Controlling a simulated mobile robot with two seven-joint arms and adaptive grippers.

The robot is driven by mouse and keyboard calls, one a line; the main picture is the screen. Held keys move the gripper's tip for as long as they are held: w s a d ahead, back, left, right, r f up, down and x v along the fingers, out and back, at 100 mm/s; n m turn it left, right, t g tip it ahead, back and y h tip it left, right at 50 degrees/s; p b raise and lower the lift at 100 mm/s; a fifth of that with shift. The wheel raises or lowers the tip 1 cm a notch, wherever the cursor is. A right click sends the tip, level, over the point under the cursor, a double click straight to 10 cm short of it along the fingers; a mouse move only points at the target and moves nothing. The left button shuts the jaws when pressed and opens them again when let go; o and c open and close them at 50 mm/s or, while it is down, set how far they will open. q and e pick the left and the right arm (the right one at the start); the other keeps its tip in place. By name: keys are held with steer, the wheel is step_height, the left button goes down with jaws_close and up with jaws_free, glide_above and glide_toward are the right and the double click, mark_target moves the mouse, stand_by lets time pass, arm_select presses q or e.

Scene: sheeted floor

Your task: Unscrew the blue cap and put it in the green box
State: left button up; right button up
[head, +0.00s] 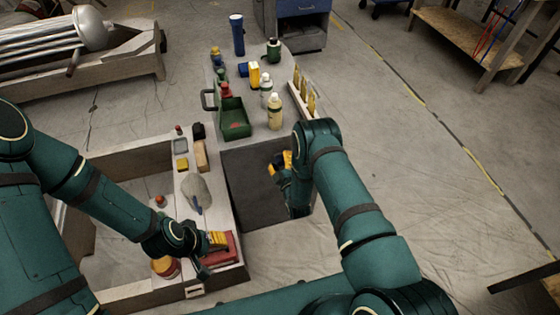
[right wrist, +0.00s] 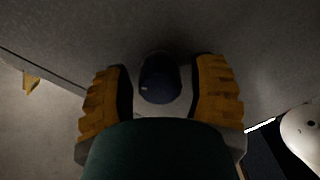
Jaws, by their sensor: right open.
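My right gripper (head: 281,163) is in front of the bench's dark side, well short of the bottle. In the right wrist view its yellow fingers (right wrist: 160,90) are apart. A dark blue rounded shape shows between them; I cannot tell what it is. My left gripper (head: 218,238) is over a red case (head: 226,250), its jaw gap unclear.
A cream bottle (head: 275,115), a white bottle (head: 266,88), a yellow container (head: 254,75) and a dark green jar (head: 273,50) crowd the bench near the box. Slim yellow items (head: 311,103) stand along its right edge. Open floor lies to the right.

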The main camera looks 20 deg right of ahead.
steer(key=m, duration=0.3)
steer(key=shift+d+m, duration=0.1)
steer(key=shift+m, duration=0.2)
steer(key=m, duration=0.4)
steer(key=shift+m, duration=0.4)
steer(key=m, duration=0.4)
steer(key=shift+m, duration=0.4)
steer(key=m, duration=0.2)
steer(key=shift+m, duration=0.3)
